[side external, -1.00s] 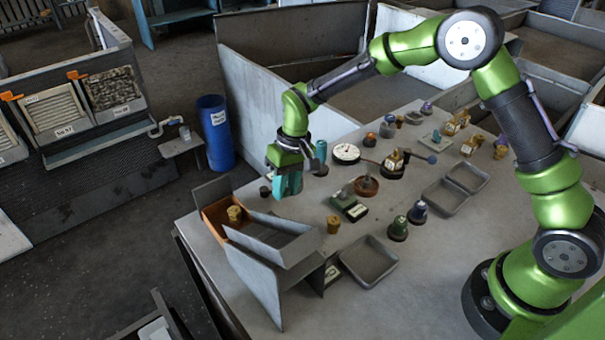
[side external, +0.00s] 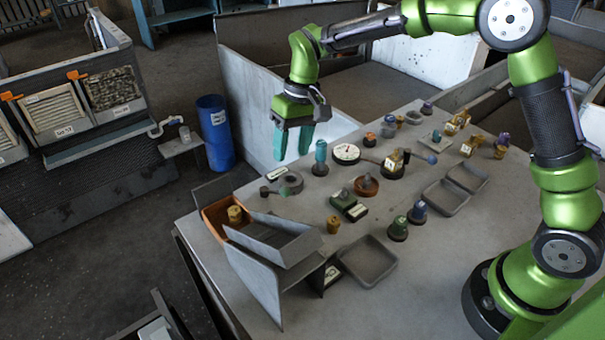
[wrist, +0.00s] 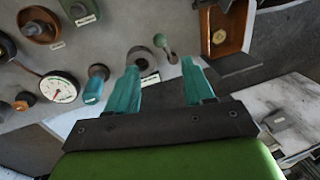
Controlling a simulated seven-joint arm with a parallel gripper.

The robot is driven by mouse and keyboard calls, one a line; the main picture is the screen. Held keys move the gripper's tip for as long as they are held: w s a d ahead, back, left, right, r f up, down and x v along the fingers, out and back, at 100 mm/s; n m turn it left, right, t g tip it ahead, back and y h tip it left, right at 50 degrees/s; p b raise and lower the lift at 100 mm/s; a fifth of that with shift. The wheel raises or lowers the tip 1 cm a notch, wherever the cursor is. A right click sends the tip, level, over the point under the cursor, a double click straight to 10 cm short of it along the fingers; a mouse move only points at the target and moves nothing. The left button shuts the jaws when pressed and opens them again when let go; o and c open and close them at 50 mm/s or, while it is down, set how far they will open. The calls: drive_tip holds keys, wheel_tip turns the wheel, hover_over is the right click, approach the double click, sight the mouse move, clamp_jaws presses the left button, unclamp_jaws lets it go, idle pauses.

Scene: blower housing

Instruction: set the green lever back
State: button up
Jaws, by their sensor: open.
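My gripper (side external: 292,155) has two teal fingers pointing down. It is open and empty, raised above the base and apart from the lever. In the wrist view the lever shows between and beyond the fingertips (wrist: 160,66).
A teal-topped knob (side external: 320,158) and a white dial gauge (side external: 346,153) stand close on the right. An orange-brown bin (side external: 212,215) with a yellow part stands nearer the front left. A green box (side external: 348,207) and a brown round knob (side external: 366,186) stand to the right.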

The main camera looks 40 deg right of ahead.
sight(275, 192)
wheel_tip(275, 192, up, 6)
drive_tip(key=d, duration=0.1)
drive_tip(key=shift+r, duration=0.15)
drive_tip(key=shift+d, duration=0.1)
